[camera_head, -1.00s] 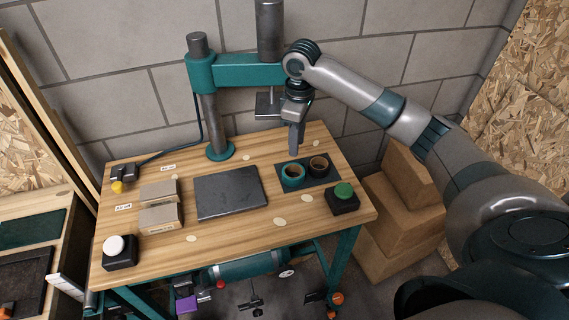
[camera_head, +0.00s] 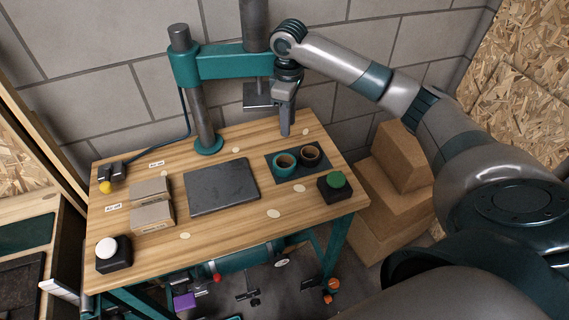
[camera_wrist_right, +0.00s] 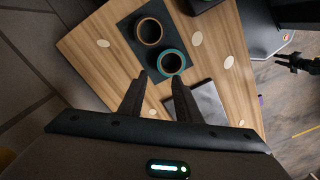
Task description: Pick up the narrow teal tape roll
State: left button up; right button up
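The teal tape roll (camera_head: 285,160) lies flat on a dark mat (camera_head: 297,173) at the right of the workbench. A dark roll with a tan core (camera_head: 309,154) lies beside it on the right. My right gripper (camera_head: 286,132) is above the back of the bench, behind the teal roll and pointing down. In the right wrist view my right gripper (camera_wrist_right: 160,76) has its fingers apart with nothing between them. The teal roll (camera_wrist_right: 172,62) shows just beyond the fingertips, and the dark roll (camera_wrist_right: 149,31) lies past it. My left gripper is not in view.
A green button box (camera_head: 334,186) stands near the mat's front right. A dark flat plate (camera_head: 222,187), small boxes (camera_head: 152,203) and a white button box (camera_head: 113,253) are to the left. Cardboard boxes (camera_head: 385,190) stand right of the bench.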

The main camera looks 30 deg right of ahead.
jog(key=p, duration=0.2)
send_over(288, 155)
notch_tip(288, 155, down, 8)
jog(key=shift+f, duration=0.1)
jog(key=shift+f+p, duration=0.45)
jog(key=shift+f, duration=2.45)
grip_shut()
